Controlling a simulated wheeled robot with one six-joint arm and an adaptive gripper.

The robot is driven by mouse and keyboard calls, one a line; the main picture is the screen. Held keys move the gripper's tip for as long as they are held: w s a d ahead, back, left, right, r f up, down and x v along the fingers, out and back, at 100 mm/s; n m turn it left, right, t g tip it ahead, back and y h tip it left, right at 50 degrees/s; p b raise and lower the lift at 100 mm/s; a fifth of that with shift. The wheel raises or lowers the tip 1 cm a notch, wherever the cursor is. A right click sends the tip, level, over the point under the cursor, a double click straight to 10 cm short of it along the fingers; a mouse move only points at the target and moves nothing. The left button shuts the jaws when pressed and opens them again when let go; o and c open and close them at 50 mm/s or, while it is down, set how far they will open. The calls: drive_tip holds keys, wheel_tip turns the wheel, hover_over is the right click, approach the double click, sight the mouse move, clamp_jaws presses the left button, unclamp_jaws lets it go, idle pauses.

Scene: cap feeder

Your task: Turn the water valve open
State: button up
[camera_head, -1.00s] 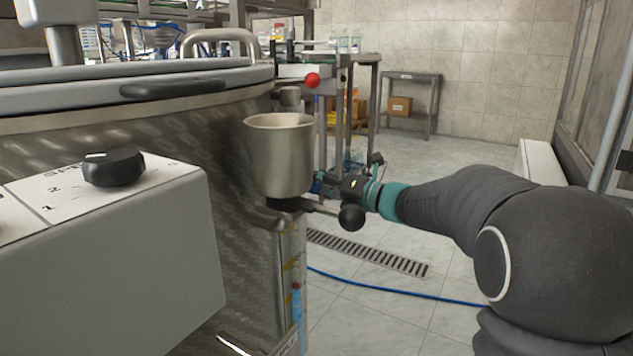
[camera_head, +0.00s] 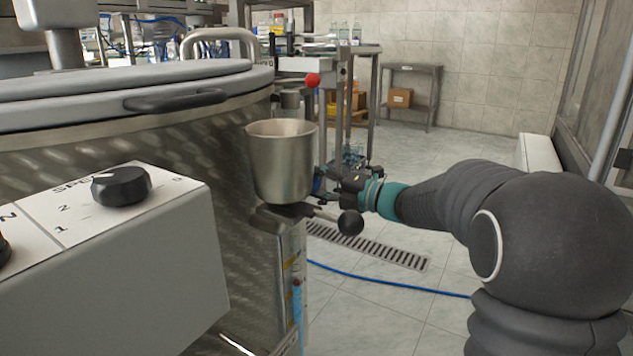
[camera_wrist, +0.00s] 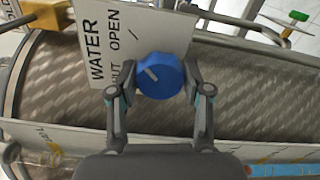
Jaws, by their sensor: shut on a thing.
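The water valve is a round blue knob (camera_wrist: 160,76) with a white pointer line, on a white panel (camera_wrist: 112,32) lettered WATER, OPEN and a partly covered SHUT. In the wrist view the pointer slants toward the upper left of the knob. My gripper (camera_wrist: 159,84) has one finger on each side of the knob and is shut on it. In the head view my gripper (camera_head: 350,184) is small, beyond the steel cup, and its fingertips and the knob are hidden there.
A steel cup (camera_head: 281,165) and a lever with a black ball (camera_head: 351,222) stand close in front of my gripper. A large steel vessel (camera_head: 210,150) and a control box with a black knob (camera_head: 121,186) fill the left. Open floor lies behind.

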drive_tip(key=o, duration=1.2)
drive_tip(key=shift+a, duration=0.15)
drive_tip(key=shift+c, duration=0.2)
drive_tip(key=shift+s+d, duration=0.1)
drive_tip(key=shift+d, duration=0.25)
drive_tip(key=v, duration=1.1)
drive_tip(key=shift+s+d, duration=0.15)
drive_tip(key=shift+s, duration=0.05)
